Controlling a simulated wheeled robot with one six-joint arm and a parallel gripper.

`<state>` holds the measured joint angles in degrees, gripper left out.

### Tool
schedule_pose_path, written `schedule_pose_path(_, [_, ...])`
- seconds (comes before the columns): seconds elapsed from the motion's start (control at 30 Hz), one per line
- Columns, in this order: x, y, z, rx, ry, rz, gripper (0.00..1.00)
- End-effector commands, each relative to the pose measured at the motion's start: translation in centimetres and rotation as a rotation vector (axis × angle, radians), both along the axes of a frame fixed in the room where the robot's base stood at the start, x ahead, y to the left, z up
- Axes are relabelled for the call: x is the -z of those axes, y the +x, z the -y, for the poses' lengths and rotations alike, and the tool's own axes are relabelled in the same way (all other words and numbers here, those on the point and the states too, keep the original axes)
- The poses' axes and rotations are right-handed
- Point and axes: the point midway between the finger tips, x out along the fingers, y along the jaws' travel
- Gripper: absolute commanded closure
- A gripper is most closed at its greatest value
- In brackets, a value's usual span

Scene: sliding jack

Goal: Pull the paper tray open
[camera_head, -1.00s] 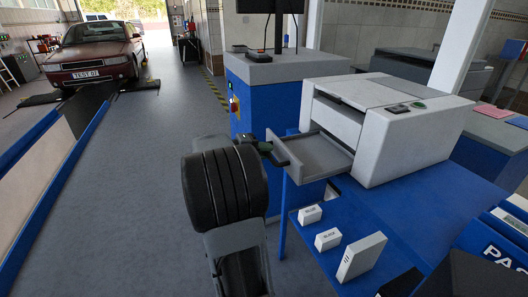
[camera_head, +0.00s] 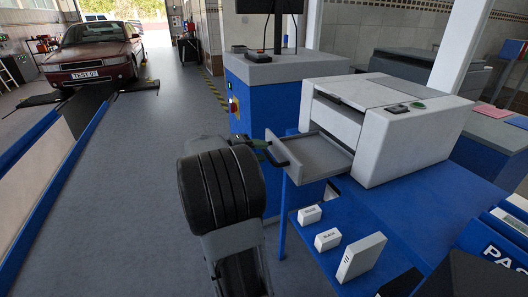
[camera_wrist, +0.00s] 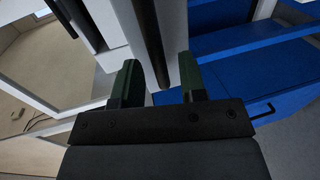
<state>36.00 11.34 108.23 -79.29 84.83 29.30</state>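The paper tray (camera_head: 318,153) is light grey and sticks well out of the front of the white printer (camera_head: 425,138), to the left. Its dark bar handle (camera_head: 275,148) is at the tray's outer end. My gripper (camera_head: 262,150) is at this handle, partly hidden behind my wrist in the head view. In the wrist view, the green-tipped fingers of my gripper (camera_wrist: 160,82) stand apart. The dark handle bar (camera_wrist: 150,40) lies in line with the gap between them, with space on both sides. I see no finger closed on it.
A blue cabinet (camera_head: 267,110) with a monitor stands behind the tray. The grey floor (camera_head: 130,190) to the left is open, up to the blue-edged ramp (camera_head: 50,185).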

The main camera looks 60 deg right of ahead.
Motion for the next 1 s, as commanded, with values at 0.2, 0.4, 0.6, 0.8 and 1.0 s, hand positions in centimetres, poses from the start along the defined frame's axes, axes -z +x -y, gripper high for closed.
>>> schedule_pose_path(0.2, [-0.9,2.7,-3.6,-0.005,0.001,0.001,0.62])
schedule_pose_path(0.4, [-1.7,5.0,-6.6,-0.004,0.000,0.001,0.62])
schedule_pose_path(0.6, [-2.2,6.4,-8.6,-0.001,0.001,0.000,0.62])
schedule_pose_path(0.8, [-2.4,7.0,-9.4,0.001,0.001,-0.001,0.62])
schedule_pose_path(1.0, [-2.5,7.1,-9.5,0.001,0.002,0.000,0.62])
